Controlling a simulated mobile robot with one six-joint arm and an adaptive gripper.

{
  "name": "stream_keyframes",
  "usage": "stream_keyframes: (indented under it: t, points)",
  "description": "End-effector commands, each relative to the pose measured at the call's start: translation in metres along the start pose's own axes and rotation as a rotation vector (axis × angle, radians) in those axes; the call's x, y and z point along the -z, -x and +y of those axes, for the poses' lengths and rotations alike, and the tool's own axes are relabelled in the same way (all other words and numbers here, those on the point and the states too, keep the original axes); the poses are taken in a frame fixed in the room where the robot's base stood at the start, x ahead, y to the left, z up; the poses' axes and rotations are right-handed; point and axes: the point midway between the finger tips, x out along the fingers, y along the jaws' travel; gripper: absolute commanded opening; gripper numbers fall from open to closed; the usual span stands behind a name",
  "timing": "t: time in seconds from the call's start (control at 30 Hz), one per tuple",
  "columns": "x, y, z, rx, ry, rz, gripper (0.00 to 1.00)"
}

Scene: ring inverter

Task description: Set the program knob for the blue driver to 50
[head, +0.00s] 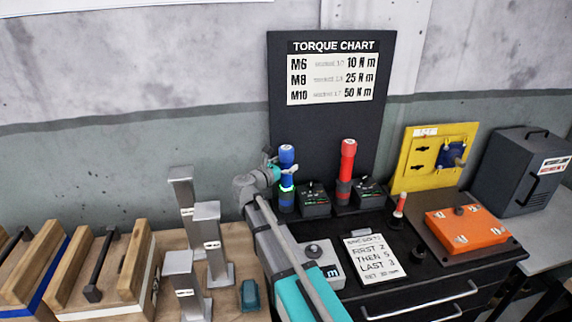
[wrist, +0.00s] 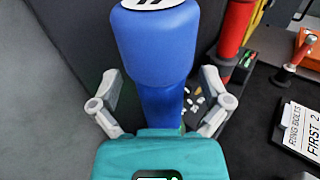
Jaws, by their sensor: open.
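The blue driver (head: 287,158) stands upright at the back of the black bench, with a green glowing ring low on its body. In the wrist view the driver (wrist: 155,45) fills the middle. My gripper (wrist: 160,88) is open, one finger on each side of the driver; I cannot tell whether either finger touches it. In the head view my gripper (head: 272,168) is at the driver's left, partly hidden by my arm. A small black control box (head: 314,203) stands just right of the blue driver. Its knob and setting are too small to read.
A red driver (head: 347,160) stands to the right with a second black control box (head: 369,193). A torque chart (head: 333,75) stands behind. A note card (head: 375,258), an orange box (head: 466,229) and a yellow panel (head: 415,165) are further right. Grey metal posts (head: 209,225) stand left.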

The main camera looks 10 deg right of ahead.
Motion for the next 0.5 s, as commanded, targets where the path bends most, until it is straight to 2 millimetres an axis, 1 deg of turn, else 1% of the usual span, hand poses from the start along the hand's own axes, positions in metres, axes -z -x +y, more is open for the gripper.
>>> stream_keyframes:
  t: [0.03,0.5]
  points:
    - [-0.007,0.000,0.000,0.000,0.000,0.000,0.97]
    - [-0.046,0.000,0.000,0.001,0.000,0.000,0.97]
